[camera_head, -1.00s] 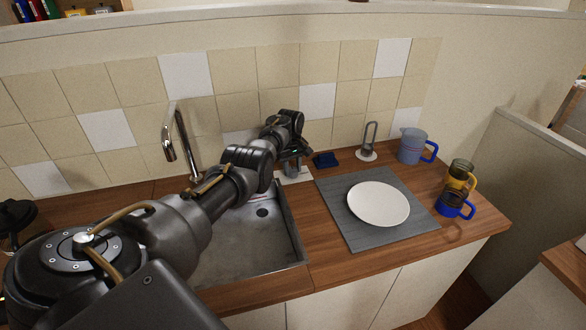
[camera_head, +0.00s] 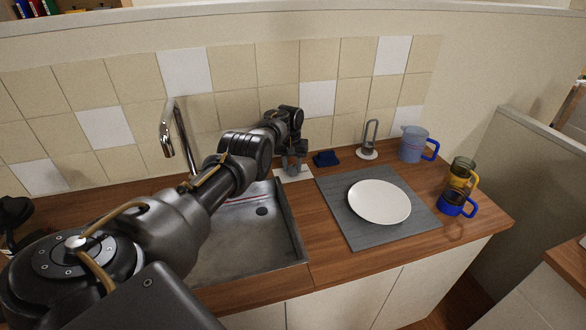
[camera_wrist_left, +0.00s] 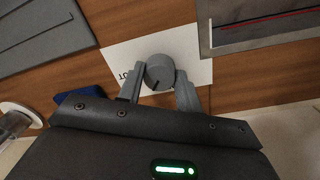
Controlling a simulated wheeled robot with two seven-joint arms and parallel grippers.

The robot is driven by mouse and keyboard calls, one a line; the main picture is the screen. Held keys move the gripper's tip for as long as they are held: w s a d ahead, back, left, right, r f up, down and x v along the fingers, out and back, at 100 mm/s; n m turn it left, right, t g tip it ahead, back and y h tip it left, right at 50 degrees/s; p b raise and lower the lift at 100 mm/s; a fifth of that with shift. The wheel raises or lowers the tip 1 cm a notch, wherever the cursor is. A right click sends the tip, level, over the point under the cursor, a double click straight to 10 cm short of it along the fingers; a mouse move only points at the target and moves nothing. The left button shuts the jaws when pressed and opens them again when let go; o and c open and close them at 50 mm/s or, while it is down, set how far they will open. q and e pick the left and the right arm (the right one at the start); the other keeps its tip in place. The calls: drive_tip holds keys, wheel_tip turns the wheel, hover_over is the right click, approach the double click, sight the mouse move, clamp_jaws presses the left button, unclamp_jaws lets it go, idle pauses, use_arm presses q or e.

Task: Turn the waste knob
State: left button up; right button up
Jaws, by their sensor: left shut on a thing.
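The waste knob (camera_wrist_left: 160,71) is a round grey knob with a dark pointer line. It stands on a white plate (camera_wrist_left: 119,54) with dark lettering, partly covered by my gripper in the left wrist view. My left gripper (camera_wrist_left: 161,82) has its two grey fingers on either side of the knob and is shut on it. In the head view my left gripper (camera_head: 294,165) is at the white plate, between the sink and the grey mat, and the knob is mostly hidden there. My right gripper is not in view.
The metal sink (camera_head: 290,225) with a chrome faucet (camera_head: 168,140) lies left of the plate. A dark blue sponge-like block (camera_head: 326,158) is close on the right. A grey mat (camera_head: 365,237) with a white plate, a jug (camera_head: 412,145) and mugs are farther right.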

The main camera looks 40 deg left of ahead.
use_arm(q)
drive_tip(key=m+b, duration=0.1)
drive_tip(key=m, duration=0.2)
drive_tip(key=m+b, duration=0.1)
drive_tip(key=m, duration=0.1)
drive_tip(key=shift+f+m+b, duration=0.25)
drive_tip(key=shift+m+b, duration=0.05)
drive_tip(key=shift+r+m+b, duration=0.1)
drive_tip(key=shift+m+b, duration=1.1)
drive_tip(key=shift+m, duration=1)
drive_tip(key=shift+g, duration=0.3)
drive_tip(key=o, duration=1)
drive_tip(key=shift+r, duration=0.1)
